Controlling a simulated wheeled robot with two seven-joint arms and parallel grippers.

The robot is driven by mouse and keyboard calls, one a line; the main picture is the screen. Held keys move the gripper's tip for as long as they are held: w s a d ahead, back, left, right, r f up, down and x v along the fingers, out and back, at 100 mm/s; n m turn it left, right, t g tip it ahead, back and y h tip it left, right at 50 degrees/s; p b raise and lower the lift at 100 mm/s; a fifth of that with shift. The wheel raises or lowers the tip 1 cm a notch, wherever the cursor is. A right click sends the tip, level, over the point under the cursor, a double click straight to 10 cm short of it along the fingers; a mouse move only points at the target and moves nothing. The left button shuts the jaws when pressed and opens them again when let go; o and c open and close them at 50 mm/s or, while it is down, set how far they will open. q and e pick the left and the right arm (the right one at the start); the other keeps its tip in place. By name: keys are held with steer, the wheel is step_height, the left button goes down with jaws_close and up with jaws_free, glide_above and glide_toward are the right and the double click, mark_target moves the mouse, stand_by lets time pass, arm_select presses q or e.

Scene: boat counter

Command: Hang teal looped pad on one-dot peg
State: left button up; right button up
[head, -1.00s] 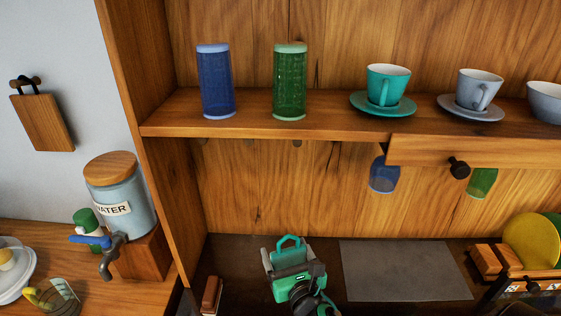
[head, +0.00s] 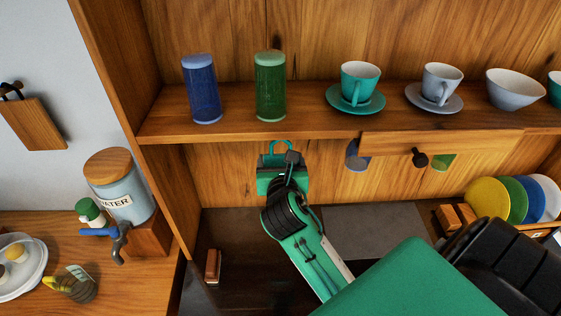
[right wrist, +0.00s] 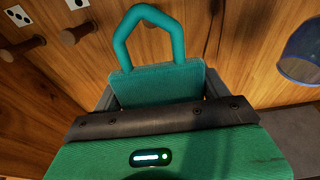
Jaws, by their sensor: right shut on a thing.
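The teal looped pad (right wrist: 158,86) is held upright in my right gripper (right wrist: 160,98), its angular loop standing above the jaws. In the head view the pad (head: 270,183) is just under the shelf, in front of the wooden back wall. In the right wrist view, two wooden pegs, a left one (right wrist: 24,46) and one nearer the pad (right wrist: 78,33), stick out left of the loop. A card with several black dots (right wrist: 18,15) is above the left peg. The card above the other peg (right wrist: 76,4) is cut off. The loop appears apart from both pegs. My left gripper is out of view.
The shelf (head: 230,128) above holds a blue tumbler (head: 202,90), a green tumbler (head: 270,88) and cups. A drawer with a dark knob (head: 420,158) and hanging glasses are to the right. A grey mat (head: 385,232) and plate rack are below.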

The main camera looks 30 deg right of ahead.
steer(key=x, duration=0.9)
steer(key=shift+w+d, duration=0.2)
steer(key=shift+w, duration=0.1)
stand_by(0.6)
stand_by(0.5)
steer(key=o, duration=1)
